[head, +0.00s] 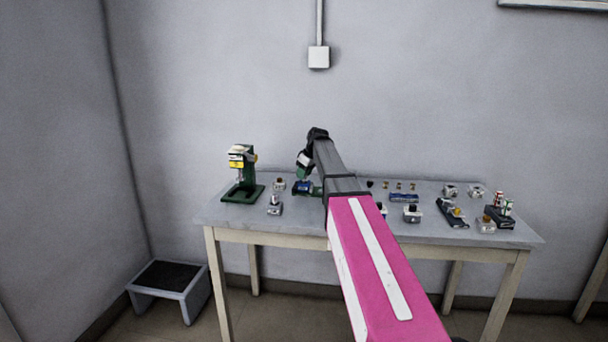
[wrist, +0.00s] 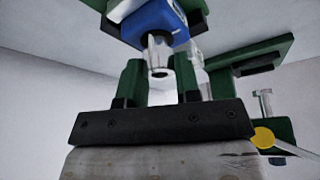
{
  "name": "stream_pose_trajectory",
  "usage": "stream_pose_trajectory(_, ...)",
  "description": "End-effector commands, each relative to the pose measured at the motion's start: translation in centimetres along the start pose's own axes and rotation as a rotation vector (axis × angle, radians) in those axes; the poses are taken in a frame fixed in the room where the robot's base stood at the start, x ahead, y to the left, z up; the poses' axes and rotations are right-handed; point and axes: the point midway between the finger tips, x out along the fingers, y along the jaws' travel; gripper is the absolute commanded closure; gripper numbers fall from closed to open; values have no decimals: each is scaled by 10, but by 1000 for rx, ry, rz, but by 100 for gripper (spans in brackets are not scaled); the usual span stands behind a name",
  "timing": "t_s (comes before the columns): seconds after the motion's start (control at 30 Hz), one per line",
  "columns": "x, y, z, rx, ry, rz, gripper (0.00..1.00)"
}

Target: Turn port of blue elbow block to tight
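The blue elbow block (head: 302,187) sits on the table beneath the end of my arm, with green parts beside it. In the wrist view the blue block (wrist: 150,24) is at the top, and a pale, shiny cylindrical port (wrist: 158,56) points from it toward my gripper. My gripper (wrist: 160,70) has two green fingers standing apart, one on each side of the port's end. A gap shows beside the port, so I see no firm grip. In the head view my gripper (head: 303,173) is small and partly hidden by my wrist.
Small fittings (head: 275,205) lie nearby. Right of my arm are a white block (head: 412,213), a dark tray (head: 452,212) and several other parts. My pink arm hides part of the table (head: 350,224).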

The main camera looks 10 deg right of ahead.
Motion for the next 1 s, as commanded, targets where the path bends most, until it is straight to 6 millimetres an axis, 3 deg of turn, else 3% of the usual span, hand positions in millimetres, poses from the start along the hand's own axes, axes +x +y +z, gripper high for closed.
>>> stream_pose_trajectory(0.47, 0, -1, 0, 81, 1, 35, 93)
stream_pose_trajectory(1.0, 0, -1, 0, 511, 1, 213, 93)
